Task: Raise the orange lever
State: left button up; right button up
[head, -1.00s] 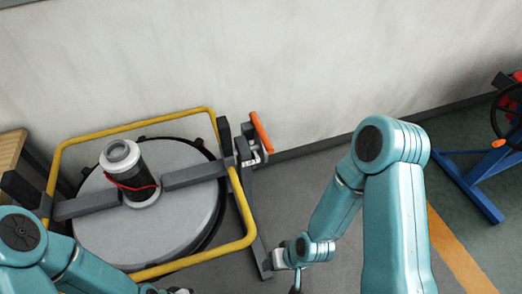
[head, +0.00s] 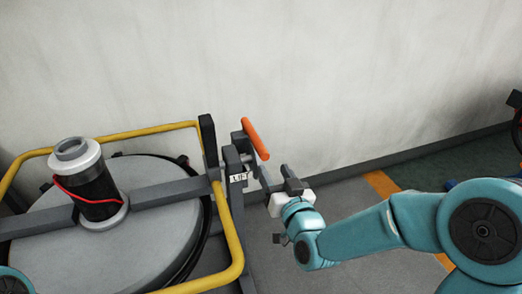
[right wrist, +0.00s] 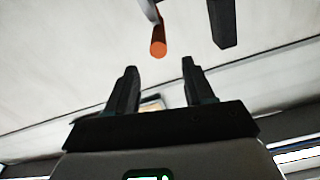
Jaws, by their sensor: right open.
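The orange lever (head: 255,139) is a short bar on a grey bracket at the right side of the tank frame, tilted with its upper end to the left. A small "LIFT" label (head: 239,177) sits below it. My right gripper (head: 277,177) is open and empty, just below and right of the lever, apart from it. In the right wrist view the end of the orange lever (right wrist: 158,42) shows beyond the gap between the open fingers (right wrist: 159,68). My left gripper is out of view; only a bit of my left arm shows at the lower left.
The round grey tank lid (head: 150,232) carries a black and white cylinder (head: 90,185) with a red cord. A yellow rail (head: 232,240) and a dark upright post (head: 209,140) stand close left of the lever. The wall (head: 380,80) is behind.

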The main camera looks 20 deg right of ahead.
aim_at(261, 144)
jog(key=w, duration=1.1)
jog(key=shift+w+a+f, duration=0.1)
jog(key=shift+w, duration=0.05)
jog(key=shift+c, duration=0.4)
grip_shut()
